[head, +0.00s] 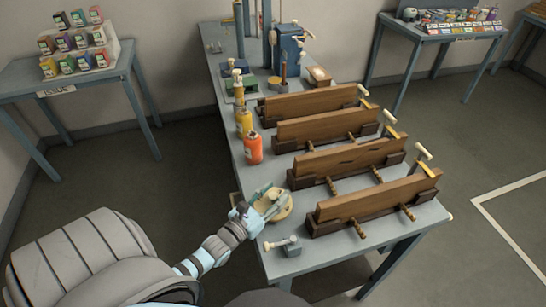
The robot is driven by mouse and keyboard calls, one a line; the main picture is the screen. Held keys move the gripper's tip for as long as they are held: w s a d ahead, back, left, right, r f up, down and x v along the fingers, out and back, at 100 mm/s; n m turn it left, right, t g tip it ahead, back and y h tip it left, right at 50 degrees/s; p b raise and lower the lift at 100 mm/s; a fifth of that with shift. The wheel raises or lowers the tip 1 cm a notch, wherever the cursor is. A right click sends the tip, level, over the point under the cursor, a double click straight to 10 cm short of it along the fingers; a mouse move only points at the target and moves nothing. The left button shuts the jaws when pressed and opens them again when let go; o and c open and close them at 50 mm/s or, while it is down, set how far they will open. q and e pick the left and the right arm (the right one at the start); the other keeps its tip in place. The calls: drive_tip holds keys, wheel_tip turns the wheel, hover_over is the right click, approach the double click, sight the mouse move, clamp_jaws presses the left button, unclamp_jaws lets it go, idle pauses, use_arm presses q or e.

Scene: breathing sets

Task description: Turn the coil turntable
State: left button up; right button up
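The coil turntable appears to be the round tan disc (284,212) near the front left edge of the long grey table. My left gripper (275,195) reaches over the disc from the left. Its two fingers look spread apart, with the disc's surface showing between and beyond them. I cannot tell whether the fingers touch the disc. The gripper covers part of the disc's left side. My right gripper is not in view.
Several wooden racks (375,190) stand in a row right of the disc. A small grey block with a handle (290,248) sits in front of it. An orange jar (253,148) and a yellow jar (244,122) stand behind. Side tables (30,78) stand apart; the floor (450,250) is clear.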

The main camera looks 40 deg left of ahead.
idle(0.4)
